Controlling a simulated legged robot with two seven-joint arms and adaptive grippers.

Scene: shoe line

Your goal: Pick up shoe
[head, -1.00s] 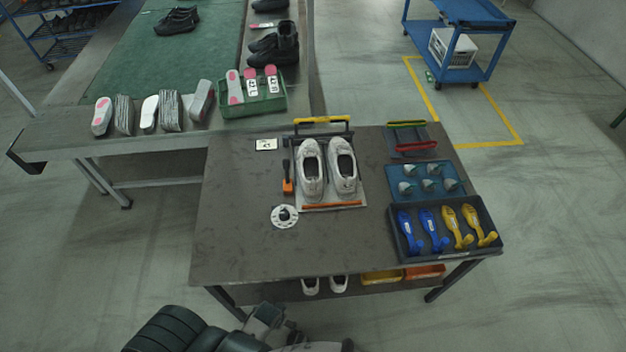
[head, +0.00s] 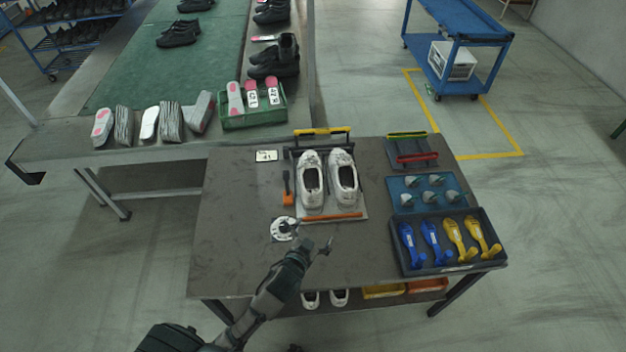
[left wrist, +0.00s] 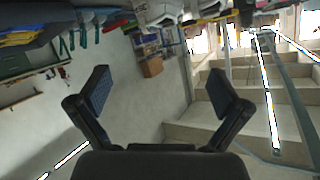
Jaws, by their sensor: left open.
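Two white shoes, a left one (head: 311,180) and a right one (head: 343,178), stand side by side on a light board on the dark table (head: 240,240), toes toward the back. My left gripper (head: 316,239) is open and empty over the front part of the table, just in front of the shoes and apart from them. In the left wrist view its two fingers (left wrist: 158,90) are spread wide with nothing between them. My right gripper is out of view.
A white disc (head: 284,229) and an orange-handled tool (head: 287,190) lie left of the shoes. A dark tray (head: 450,266) with blue and yellow shoe forms stands at right. A green crate (head: 252,118) with insoles sits on the workbench behind. The table's left side is clear.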

